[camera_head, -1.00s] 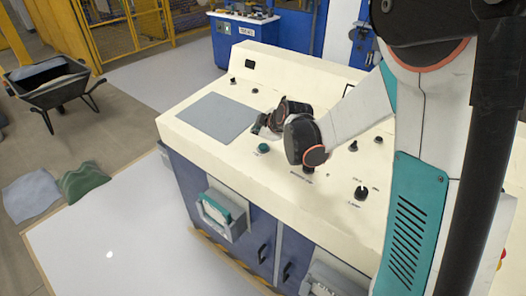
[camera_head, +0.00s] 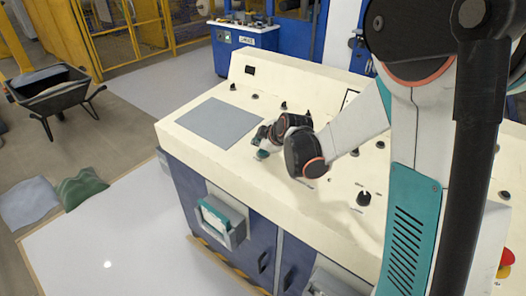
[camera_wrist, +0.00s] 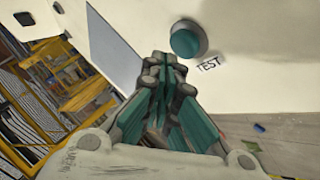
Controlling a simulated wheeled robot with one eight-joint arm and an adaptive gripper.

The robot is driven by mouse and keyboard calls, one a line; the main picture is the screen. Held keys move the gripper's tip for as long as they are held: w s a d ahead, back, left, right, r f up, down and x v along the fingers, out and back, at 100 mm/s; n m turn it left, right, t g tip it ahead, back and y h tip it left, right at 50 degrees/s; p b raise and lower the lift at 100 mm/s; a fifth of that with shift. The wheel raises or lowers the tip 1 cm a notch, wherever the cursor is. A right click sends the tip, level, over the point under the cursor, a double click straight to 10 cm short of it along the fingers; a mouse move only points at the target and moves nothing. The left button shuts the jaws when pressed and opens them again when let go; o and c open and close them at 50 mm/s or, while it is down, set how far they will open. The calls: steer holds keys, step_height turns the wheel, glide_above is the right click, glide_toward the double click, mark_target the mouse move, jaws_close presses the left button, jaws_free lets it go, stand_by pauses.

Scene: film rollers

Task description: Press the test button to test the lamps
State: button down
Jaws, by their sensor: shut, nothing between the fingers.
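The test button (camera_wrist: 187,40) is a round teal-green button on the cream console panel. In the wrist view it lies just beyond and to the right of my fingertips, with the word TEST printed beside it. My gripper (camera_wrist: 166,68) is shut and empty, its teal fingers together. In that view a gap shows between the fingertips and the button's face. In the head view my gripper (camera_head: 262,142) is low over the panel's front part, right of the grey plate, and largely covers the button. Contact cannot be judged there.
The cream console (camera_head: 275,75) carries a flat grey plate (camera_head: 219,122), several black knobs, including one knob (camera_head: 363,198) at the front right, and a red button (camera_head: 507,258) at the right side. A wheelbarrow (camera_head: 60,92) stands on the floor at the left.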

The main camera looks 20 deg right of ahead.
steer(key=shift+f, duration=0.15)
stand_by(0.6)
steer(key=shift+f+b, duration=0.3)
steer(key=shift+b, duration=0.1)
steer(key=shift+f+b, duration=0.4)
steer(key=shift+f, duration=0.1)
stand_by(0.6)
steer(key=shift+r, duration=0.1)
steer(key=shift+r+p, duration=0.65)
steer(key=shift+r, duration=0.2)
steer(key=shift+s+a+r+p, duration=0.1)
steer(key=shift+r+p, duration=0.8)
steer(key=shift+r, duration=0.35)
steer(key=shift+s+a+r+p, duration=0.1)
steer(key=shift+r+p, duration=0.75)
steer(key=shift+r, duration=0.35)
